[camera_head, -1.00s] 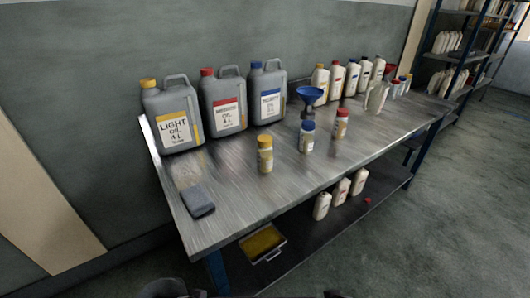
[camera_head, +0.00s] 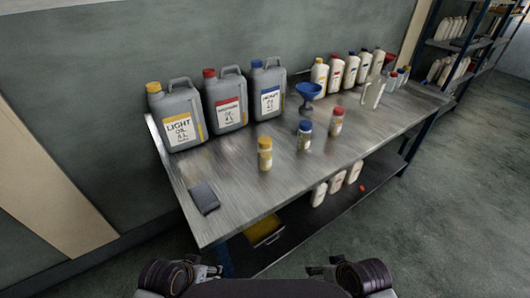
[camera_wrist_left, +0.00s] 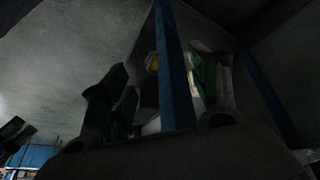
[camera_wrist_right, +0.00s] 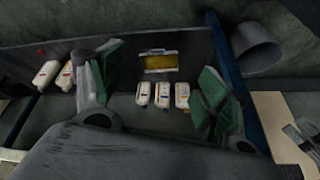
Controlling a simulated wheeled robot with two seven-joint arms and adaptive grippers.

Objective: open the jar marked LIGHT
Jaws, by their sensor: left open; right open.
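A small jar with a yellow lid (camera_head: 265,154) stands upright and closed near the table's front edge. Its label is too small to read. Behind it to the left, a grey canister with a yellow cap (camera_head: 178,120) reads LIGHT OIL. My left gripper (camera_head: 212,271) is at the bottom of the head view, short of the table and away from the jar. In the left wrist view its fingers are spread with nothing held. My right gripper (camera_head: 320,270) is also at the bottom, open and empty in the right wrist view (camera_wrist_right: 160,72).
A blue-lidded jar (camera_head: 304,136) and a red-lidded jar (camera_head: 337,122) stand right of the yellow-lidded one. A blue funnel (camera_head: 308,91) is behind them. A dark cloth-like block (camera_head: 204,197) lies front left.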

